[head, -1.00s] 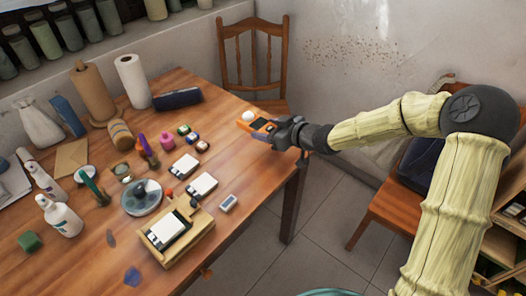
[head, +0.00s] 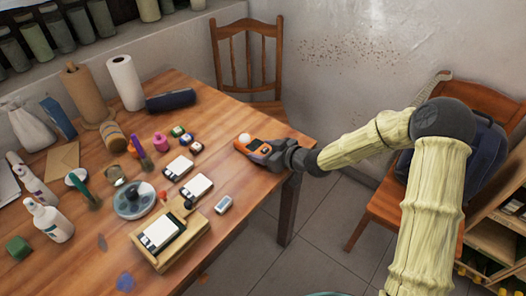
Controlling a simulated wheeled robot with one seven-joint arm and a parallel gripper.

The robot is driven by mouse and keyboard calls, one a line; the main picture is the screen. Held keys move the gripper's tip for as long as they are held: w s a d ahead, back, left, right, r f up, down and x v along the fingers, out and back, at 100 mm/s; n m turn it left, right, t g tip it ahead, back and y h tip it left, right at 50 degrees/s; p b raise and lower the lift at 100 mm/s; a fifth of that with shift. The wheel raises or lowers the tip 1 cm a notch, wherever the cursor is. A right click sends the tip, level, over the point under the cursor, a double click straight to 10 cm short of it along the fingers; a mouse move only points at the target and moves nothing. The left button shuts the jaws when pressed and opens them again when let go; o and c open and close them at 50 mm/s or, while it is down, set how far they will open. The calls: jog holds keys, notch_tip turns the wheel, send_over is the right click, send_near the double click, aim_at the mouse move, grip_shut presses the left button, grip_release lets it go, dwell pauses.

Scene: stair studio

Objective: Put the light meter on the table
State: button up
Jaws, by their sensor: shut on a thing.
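The light meter (head: 247,142) is an orange device with a white dome on one end. My gripper (head: 263,149) is shut on it, and the black fingers hide part of its body. The meter is over the right far part of the wooden table (head: 228,175), near its right edge. I cannot tell whether its underside touches the tabletop or is slightly above it.
A wooden tray (head: 190,236), white-labelled cards (head: 196,187) and a small grey device (head: 223,204) lie to the left and front. A dark blue case (head: 170,100) lies at the back. A chair (head: 249,60) stands behind the table. The tabletop around the meter is clear.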

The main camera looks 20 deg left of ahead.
jog(key=shift+f, duration=0.1)
jog(key=o, duration=1.1)
jog(key=shift+c, duration=0.2)
jog(key=shift+r, duration=0.3)
jog(key=shift+s+d, duration=0.1)
jog(key=shift+d, duration=0.25)
jog(key=p+v, duration=0.1)
jog(key=v, duration=1)
jog(key=shift+p, duration=0.4)
